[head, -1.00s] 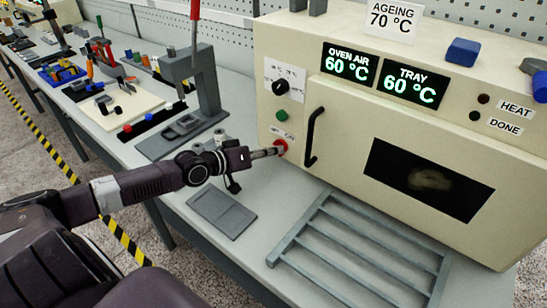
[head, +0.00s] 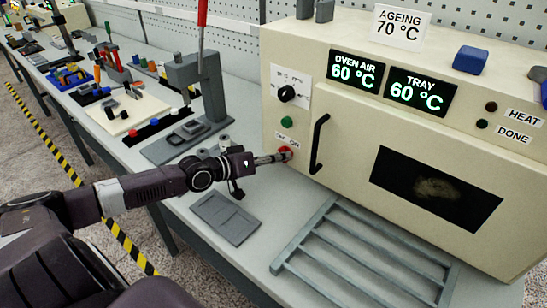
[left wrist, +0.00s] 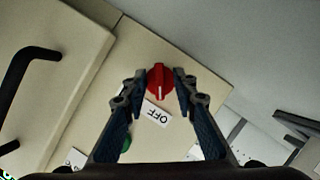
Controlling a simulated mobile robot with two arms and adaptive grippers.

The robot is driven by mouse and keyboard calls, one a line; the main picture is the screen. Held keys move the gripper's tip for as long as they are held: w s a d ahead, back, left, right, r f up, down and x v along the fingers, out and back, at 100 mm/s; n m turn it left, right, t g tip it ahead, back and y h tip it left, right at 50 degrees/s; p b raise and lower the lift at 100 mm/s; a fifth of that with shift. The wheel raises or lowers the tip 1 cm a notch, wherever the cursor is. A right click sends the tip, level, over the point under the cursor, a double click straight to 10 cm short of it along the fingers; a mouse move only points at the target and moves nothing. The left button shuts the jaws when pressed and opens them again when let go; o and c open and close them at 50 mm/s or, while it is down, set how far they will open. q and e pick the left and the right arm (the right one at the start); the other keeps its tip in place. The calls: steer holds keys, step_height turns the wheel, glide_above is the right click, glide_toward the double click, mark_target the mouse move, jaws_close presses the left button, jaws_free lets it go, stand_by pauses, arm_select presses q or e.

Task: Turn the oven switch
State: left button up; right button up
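The red oven switch (head: 285,153) is a round knob low on the oven's left front edge, partly hidden by my left gripper in the head view. My left gripper (head: 272,158) reaches it from the left. In the left wrist view the red switch (left wrist: 159,82) sits between my left gripper's two fingertips (left wrist: 160,76), one on each side, with no clear gap. The ON label is not readable in the wrist view. My right gripper is not in view.
The cream oven (head: 345,165) has a black door handle (head: 319,144), a black dial (head: 286,94) and a green button (head: 287,122). A grey rack (head: 350,262) and a grey plate (head: 225,218) lie on the bench in front. A press (head: 200,90) stands left.

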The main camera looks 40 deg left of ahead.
arm_select(q)
steer(key=shift+v, duration=3)
steer(key=shift+s+a+r, duration=0.1)
steer(key=shift+s+a, duration=0.25)
steer(key=shift+s, duration=0.45)
steer(key=shift+v, duration=2.15)
steer(key=shift+r, duration=0.1)
